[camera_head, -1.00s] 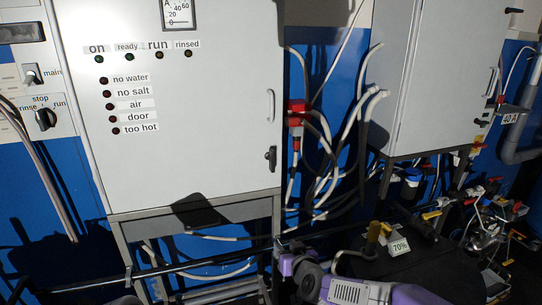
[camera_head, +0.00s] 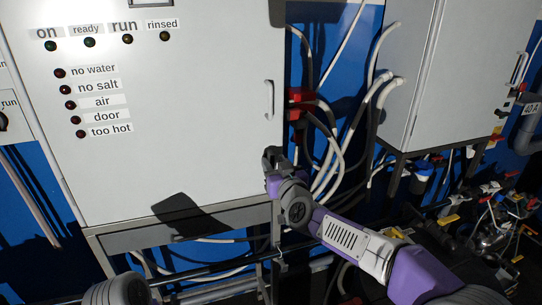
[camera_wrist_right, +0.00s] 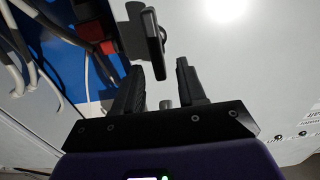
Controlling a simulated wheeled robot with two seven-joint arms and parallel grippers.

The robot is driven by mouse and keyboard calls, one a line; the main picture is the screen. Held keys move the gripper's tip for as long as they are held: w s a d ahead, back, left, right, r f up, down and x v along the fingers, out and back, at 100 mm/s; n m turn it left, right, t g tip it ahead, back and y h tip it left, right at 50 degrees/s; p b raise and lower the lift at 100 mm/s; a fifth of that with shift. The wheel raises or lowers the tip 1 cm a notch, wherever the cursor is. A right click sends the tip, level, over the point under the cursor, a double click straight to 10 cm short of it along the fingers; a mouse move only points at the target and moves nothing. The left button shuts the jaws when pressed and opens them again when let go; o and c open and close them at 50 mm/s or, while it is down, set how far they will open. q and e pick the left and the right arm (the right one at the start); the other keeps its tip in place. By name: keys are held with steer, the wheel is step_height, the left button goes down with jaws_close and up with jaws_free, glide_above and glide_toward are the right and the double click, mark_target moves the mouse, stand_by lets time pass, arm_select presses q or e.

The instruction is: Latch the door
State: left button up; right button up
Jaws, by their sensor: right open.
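The large white cabinet door (camera_head: 190,130) fills the left and middle of the head view and looks flush with its cabinet. It carries a pale bar handle (camera_head: 268,100) near its right edge. In the right wrist view the black latch lever (camera_wrist_right: 154,38) stands out from the white door face, just beyond my fingertips. My right gripper (camera_head: 271,157) is at the door's lower right edge and hides the latch in the head view. In the wrist view this gripper (camera_wrist_right: 160,67) is open and empty, its two black fingers apart. My left gripper is not in view.
A red connector (camera_head: 299,100) and loose pale hoses (camera_head: 335,140) hang just right of the door. A second grey cabinet (camera_head: 465,70) stands farther right, with pipes and valves (camera_head: 490,215) below it. A metal frame (camera_head: 180,225) supports the first cabinet.

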mark_target(273, 160)
steer(key=shift+x, duration=2.05)
steer(key=shift+d+f, duration=0.1)
jaws_close()
